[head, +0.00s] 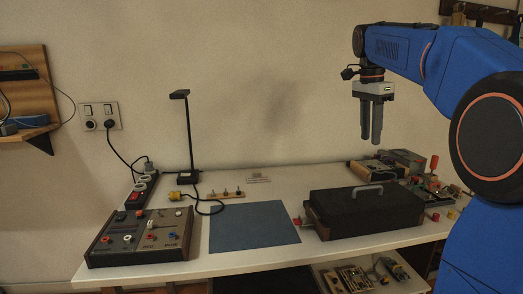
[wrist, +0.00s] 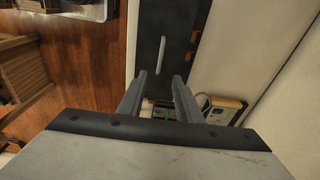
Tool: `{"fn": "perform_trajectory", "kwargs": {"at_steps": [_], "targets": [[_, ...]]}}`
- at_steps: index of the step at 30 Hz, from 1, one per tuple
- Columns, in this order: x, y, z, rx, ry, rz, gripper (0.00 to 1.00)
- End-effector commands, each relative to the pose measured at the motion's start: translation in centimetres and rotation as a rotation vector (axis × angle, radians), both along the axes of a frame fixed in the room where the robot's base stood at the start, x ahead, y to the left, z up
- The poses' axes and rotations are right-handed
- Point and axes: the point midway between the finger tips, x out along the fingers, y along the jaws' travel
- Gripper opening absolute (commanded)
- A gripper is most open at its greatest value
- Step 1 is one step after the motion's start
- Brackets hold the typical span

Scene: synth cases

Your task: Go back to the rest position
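My gripper (head: 371,143) hangs in the air above the table, pointing down, high over the black case (head: 360,220). It also shows in the wrist view (wrist: 161,74), where its two fingers stand apart with nothing between them. The case is closed and lies on the right part of the table, with a grey handle (head: 367,189) on top. In the wrist view the dark case (wrist: 178,18) and its pale handle (wrist: 163,49) lie below and beyond the fingertips. The gripper touches nothing.
A blue mat (head: 254,228) lies mid-table. A control panel (head: 142,236), a power strip (head: 143,190) and a black lamp (head: 187,140) stand at the left. Electronics clutter (head: 405,160) fills the back right. A wooden wall shelf (head: 30,90) is far left. The air around the gripper is clear.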

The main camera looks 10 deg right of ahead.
Motion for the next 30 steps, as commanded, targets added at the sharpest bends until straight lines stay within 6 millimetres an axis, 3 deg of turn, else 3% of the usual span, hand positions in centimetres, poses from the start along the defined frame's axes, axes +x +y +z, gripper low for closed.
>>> {"fn": "perform_trajectory", "kwargs": {"at_steps": [5,14,23,30], "targets": [[-2.8,1.8,-1.2,0.0,-0.023,0.142,0.32],[-10.0,5.8,-6.2,-0.019,-0.079,0.518,0.32],[-17.4,9.2,-13.0,-0.065,-0.138,0.885,0.32],[-23.3,11.3,-19.7,-0.124,-0.183,1.17,0.32]]}}
